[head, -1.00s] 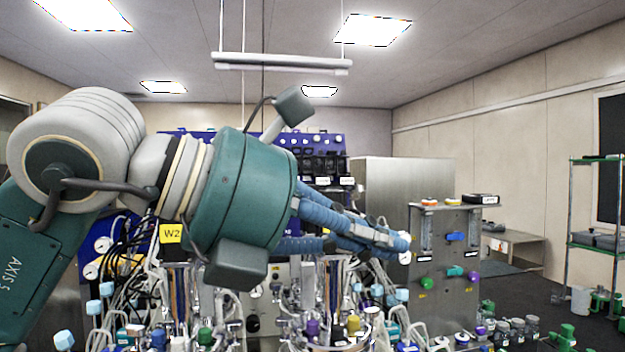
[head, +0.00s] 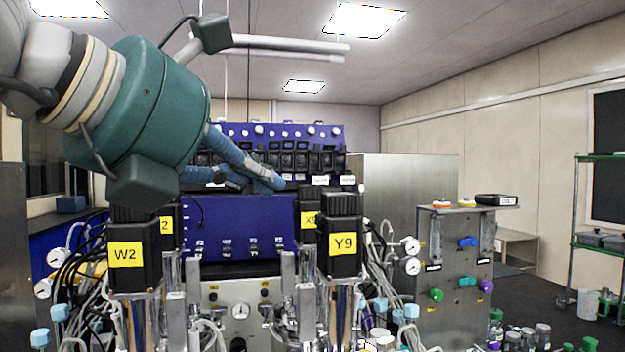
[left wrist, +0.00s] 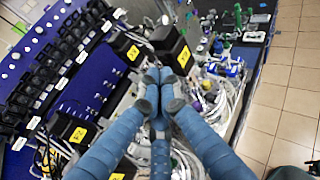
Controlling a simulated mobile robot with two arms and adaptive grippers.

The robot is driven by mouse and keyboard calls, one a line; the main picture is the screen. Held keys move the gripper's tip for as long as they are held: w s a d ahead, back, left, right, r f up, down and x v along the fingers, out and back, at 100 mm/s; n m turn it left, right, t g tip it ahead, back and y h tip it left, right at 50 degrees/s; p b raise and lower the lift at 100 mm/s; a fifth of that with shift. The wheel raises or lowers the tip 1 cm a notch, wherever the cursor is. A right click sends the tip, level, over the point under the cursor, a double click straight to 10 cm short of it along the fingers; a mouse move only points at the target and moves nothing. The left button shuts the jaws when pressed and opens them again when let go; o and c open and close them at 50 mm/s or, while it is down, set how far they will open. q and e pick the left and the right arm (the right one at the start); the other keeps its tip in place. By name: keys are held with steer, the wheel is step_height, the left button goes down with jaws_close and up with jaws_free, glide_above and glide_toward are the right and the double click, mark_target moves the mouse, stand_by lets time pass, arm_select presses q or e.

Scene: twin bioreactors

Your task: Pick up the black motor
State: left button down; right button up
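Several black motors with yellow labels stand upright on the twin reactors in the head view. The Y9 motor (head: 343,262) is at the front right, with another black motor (head: 312,197) just behind it. The W2 motor (head: 135,283) is at the front left, with one more partly hidden behind it. My left gripper (head: 279,183) hangs above and between the two pairs. Its blue fingers are closed together with nothing visible between them. In the left wrist view, the fingertips (left wrist: 159,80) are just short of a black motor (left wrist: 170,40) in the picture; contact cannot be told. My right gripper is out of view.
A blue panel (head: 245,222) with a row of black units stands behind the motors. A steel panel (head: 455,265) with coloured knobs is at the right. Tubes and cables crowd the reactors. Tiled floor (left wrist: 290,90) is open at the right of the left wrist view.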

arm_select(q)
steer(key=p, duration=0.5)
glide_toward(327, 193)
steer(key=w+d, duration=0.1)
steer(key=w, duration=0.1)
steer(key=x, duration=0.2)
steer(key=p+x, duration=0.1)
steer(key=x, duration=0.1)
steer(key=shift+d+f+p, duration=0.1)
steer(key=shift+f+p, duration=0.2)
steer(key=shift+f, duration=0.1)
steer(key=shift+s+b, duration=0.15)
steer(key=shift+b, duration=0.15)
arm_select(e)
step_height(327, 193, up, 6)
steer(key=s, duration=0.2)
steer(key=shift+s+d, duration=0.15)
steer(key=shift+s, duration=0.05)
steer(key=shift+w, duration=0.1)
